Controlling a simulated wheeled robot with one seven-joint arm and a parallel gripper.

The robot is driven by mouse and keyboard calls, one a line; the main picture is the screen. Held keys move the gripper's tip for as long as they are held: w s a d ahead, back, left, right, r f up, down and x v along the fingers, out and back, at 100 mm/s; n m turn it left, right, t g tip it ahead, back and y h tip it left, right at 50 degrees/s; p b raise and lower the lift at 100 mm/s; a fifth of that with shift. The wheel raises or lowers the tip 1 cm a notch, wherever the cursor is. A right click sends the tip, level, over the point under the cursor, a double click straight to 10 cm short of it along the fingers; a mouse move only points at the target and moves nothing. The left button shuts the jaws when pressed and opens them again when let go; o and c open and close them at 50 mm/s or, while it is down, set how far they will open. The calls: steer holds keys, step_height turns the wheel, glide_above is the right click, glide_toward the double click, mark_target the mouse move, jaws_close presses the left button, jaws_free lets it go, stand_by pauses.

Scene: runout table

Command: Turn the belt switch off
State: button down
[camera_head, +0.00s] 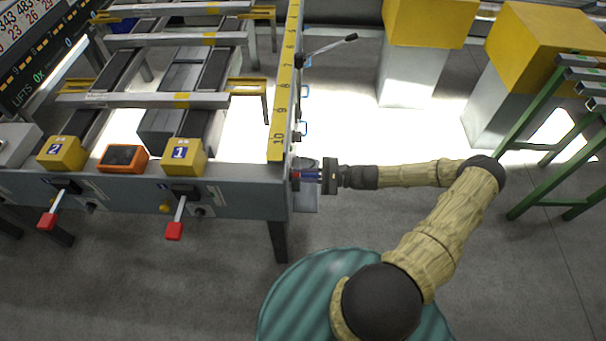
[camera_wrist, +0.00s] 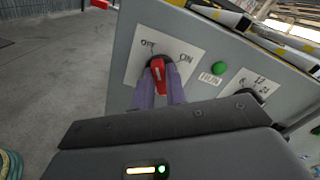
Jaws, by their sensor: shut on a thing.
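The belt switch (camera_wrist: 158,75) shows in the wrist view as a red knob on a dark round base, mounted on a white plate (camera_wrist: 135,68) marked OFF at upper left and ON at right. My gripper (camera_wrist: 159,88) has its two purple-grey fingers on either side of the red knob and is shut on it. The fingers hide part of the knob, and I cannot tell surely which mark it points to. In the head view, my gripper (camera_head: 309,175) reaches left to the end face of the grey table (camera_head: 245,198); the switch is mostly hidden there.
A green button (camera_wrist: 219,68) sits right of the switch plate, with another labelled plate (camera_wrist: 243,88) beyond. Red-tipped levers (camera_head: 175,230) stick out from the table front. A yellow ruler (camera_head: 285,85) runs above. Green stands (camera_head: 535,115) and yellow-topped blocks (camera_head: 425,20) stand right.

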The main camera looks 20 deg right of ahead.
steer(key=shift+n, duration=1.1)
steer(key=c, duration=1.4)
jaws_free()
steer(key=shift+c, duration=0.2)
steer(key=shift+d, duration=0.15)
steer(key=b+v, duration=0.2)
steer(key=v, duration=1.5)
steer(key=shift+s, duration=0.1)
